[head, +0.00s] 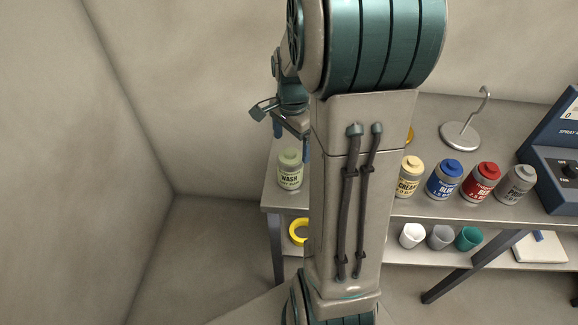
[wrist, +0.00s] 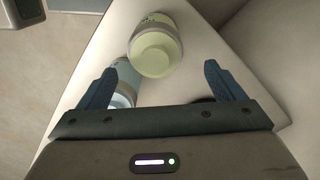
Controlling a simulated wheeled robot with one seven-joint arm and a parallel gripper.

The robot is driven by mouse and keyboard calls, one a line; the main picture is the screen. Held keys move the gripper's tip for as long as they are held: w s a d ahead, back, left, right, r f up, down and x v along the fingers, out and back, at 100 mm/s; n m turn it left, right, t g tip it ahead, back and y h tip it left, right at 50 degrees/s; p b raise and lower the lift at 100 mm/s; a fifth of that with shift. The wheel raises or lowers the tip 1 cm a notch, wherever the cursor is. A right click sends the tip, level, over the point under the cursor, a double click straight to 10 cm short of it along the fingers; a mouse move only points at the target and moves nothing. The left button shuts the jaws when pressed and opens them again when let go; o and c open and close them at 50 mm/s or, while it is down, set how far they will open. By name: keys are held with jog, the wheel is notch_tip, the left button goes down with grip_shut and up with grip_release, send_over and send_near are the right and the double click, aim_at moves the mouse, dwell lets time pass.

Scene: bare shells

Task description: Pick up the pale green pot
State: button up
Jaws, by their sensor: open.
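The pale green pot (head: 290,170), with a WASH label, stands upright near the left end of the metal bench, just left of my arm. In the wrist view the pale green pot (wrist: 155,48) lies ahead of and between the two blue fingers. My gripper (head: 292,143) is open and empty, close to the pot; in the wrist view my gripper (wrist: 160,85) shows its fingers spread, apart from the pot. A pale blue pot (wrist: 123,84) stands beside the left finger, partly hidden by it. My arm hides part of the bench in the head view.
Cream (head: 408,178), blue (head: 444,180), red (head: 481,182) and grey (head: 515,185) pots stand right of my arm. Cups (head: 440,237) and yellow tape (head: 298,232) lie on the lower shelf.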

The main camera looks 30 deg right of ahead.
aim_at(290, 160)
jog(key=shift+s+a+f+p, duration=0.1)
jog(key=shift+f+p, duration=0.1)
jog(key=shift+f, duration=0.85)
jog(key=shift+s+a+f+p, duration=0.1)
jog(key=shift+a+f+p, duration=0.05)
jog(key=shift+f, duration=0.85)
jog(key=shift+s+a+f+p, duration=0.1)
jog(key=shift+f+p, duration=0.1)
jog(key=shift+f, duration=0.85)
jog(key=c, duration=1.3)
